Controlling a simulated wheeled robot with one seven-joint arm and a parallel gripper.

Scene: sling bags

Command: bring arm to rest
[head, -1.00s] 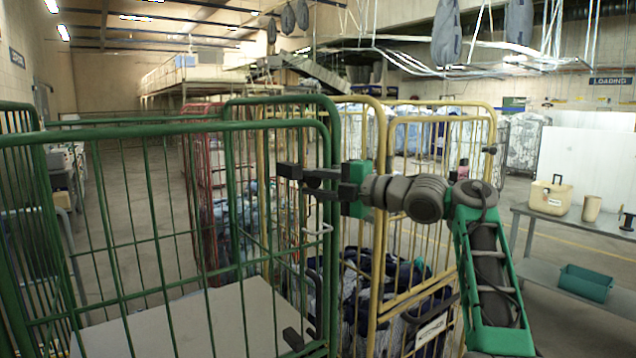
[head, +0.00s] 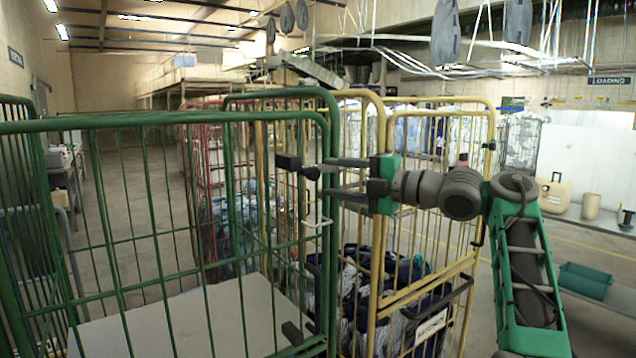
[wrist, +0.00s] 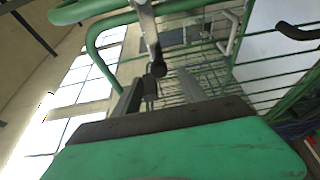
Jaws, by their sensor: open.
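A black latch piece (head: 288,162) on the green roll cage (head: 170,118) is just left of the fingertips. My gripper (wrist: 160,84) also shows in the wrist view with its fingers apart. There a grey rod with a dark knob (wrist: 158,68) appears beyond the gap. My arm reaches in from the right, its green and grey links in front of the yellow cage.
A yellow roll cage (head: 492,150) holding dark and striped laundry (head: 385,275) stands behind my gripper. A red cage (head: 200,170) is farther back. Grey sling bags (head: 446,35) hang overhead.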

